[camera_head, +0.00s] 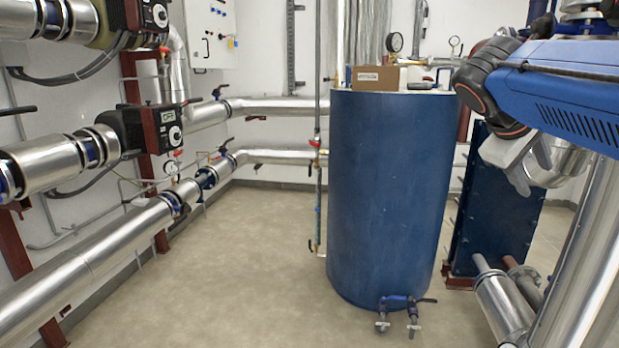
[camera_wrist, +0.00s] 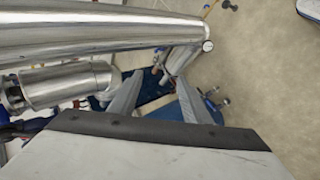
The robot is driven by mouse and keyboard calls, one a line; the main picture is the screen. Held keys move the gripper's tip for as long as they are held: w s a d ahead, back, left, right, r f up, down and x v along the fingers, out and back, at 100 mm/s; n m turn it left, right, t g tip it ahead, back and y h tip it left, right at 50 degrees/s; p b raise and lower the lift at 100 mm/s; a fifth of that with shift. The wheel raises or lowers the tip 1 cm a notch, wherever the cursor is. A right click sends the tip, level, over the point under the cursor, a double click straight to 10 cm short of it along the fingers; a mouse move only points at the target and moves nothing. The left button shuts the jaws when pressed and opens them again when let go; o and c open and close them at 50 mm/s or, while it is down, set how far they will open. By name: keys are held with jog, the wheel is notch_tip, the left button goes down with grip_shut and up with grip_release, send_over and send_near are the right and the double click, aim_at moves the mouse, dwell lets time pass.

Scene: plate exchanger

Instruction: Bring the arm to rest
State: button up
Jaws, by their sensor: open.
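My arm comes in from the right edge in the head view, its blue link above the pipes on the right. My gripper (camera_head: 522,172) hangs below the black joint, to the right of the blue tank (camera_head: 385,190) and in front of the dark blue plate exchanger (camera_head: 492,205). In the wrist view my gripper (camera_wrist: 159,84) shows two grey fingers spread apart with nothing between them. Silver pipes (camera_wrist: 80,35) cross beyond the fingertips. Whether any part of my arm touches the pipes cannot be told.
A small brown box (camera_head: 375,78) and a pressure gauge (camera_head: 394,42) are on top of the tank. Thick silver pipes (camera_head: 90,245) with valves and black pumps (camera_head: 150,130) line the left wall. Large pipes (camera_head: 590,250) stand close at right. The floor (camera_head: 255,260) left of the tank is clear.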

jog(key=s+a+f+m+y, duration=0.1)
jog(key=s+a+f+y, duration=0.2)
jog(key=f, duration=0.7)
jog(key=s+a+f+m+y, duration=0.1)
jog(key=s+a+f+y, duration=0.2)
jog(key=s+a+f, duration=0.3)
jog(key=s+a+f+m+t+y, duration=0.1)
jog(key=s+a+f+y, duration=0.2)
jog(key=a+f, duration=0.5)
notch_tip(320, 180, down, 6)
jog(key=shift+s+r, duration=0.2)
jog(key=shift+s, duration=0.65)
